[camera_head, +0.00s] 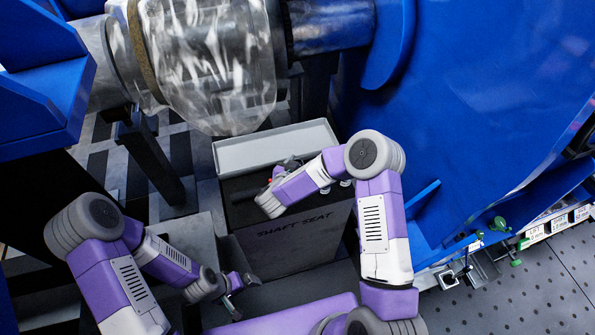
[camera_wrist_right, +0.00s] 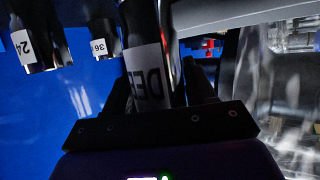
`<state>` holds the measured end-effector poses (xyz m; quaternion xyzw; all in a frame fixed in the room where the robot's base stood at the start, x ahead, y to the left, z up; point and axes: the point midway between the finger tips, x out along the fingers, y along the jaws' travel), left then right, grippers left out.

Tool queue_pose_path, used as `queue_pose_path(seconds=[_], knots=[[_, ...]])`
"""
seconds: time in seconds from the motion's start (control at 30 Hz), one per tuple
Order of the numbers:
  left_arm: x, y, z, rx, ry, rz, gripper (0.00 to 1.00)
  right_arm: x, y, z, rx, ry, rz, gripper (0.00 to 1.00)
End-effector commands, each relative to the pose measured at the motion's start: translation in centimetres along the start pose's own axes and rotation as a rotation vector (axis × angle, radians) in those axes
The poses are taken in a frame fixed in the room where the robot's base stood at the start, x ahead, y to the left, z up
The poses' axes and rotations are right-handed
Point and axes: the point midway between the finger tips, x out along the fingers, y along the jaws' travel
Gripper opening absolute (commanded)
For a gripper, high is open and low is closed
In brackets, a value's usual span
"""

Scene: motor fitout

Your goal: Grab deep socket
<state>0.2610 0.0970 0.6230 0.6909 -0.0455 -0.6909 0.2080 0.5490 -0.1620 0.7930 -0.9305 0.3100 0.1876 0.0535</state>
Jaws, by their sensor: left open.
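In the right wrist view, a dark, shiny deep socket (camera_wrist_right: 150,62) with a white label reading "DEE" stands between the fingers of my right gripper (camera_wrist_right: 160,76). The fingers lie close on both sides of it; whether they press on it is too dark to tell. In the head view, my right arm reaches over the open box marked "SHAFT SEAT", and its wrist hides most of the gripper and the socket. My left gripper (camera_head: 238,283) is open and empty, low in front of the box and to its left.
Sockets labelled 24 (camera_wrist_right: 38,45) and 36 (camera_wrist_right: 104,42) are left of the deep socket in the wrist view. A blue housing (camera_head: 480,110) closes the right side.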

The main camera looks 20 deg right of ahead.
Motion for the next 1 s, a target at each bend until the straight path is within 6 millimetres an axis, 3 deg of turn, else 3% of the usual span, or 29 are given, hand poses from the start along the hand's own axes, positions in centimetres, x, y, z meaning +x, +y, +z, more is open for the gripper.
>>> queue_pose_path(seconds=[0.03, 0.3, 0.57, 1.0], knots=[[0.0, 0.0, 0.0, 0.000, 0.000, 0.000, 1.00, 0.0, 0.0, 0.0, 0.000, 0.000, 0.000, 0.46], [0.0, 0.0, 0.0, 0.000, 0.000, 0.000, 1.00, 0.0, 0.0, -0.1, 0.001, 0.002, 0.000, 0.08], [-0.2, 0.1, 0.0, 0.000, 0.000, 0.000, 1.00, -0.2, 0.0, -0.5, 0.001, 0.003, -0.001, 0.08], [-2.8, 1.1, 0.1, 0.000, 0.000, 0.000, 1.00, -3.3, 0.1, -7.9, 0.001, 0.005, -0.002, 0.08]])
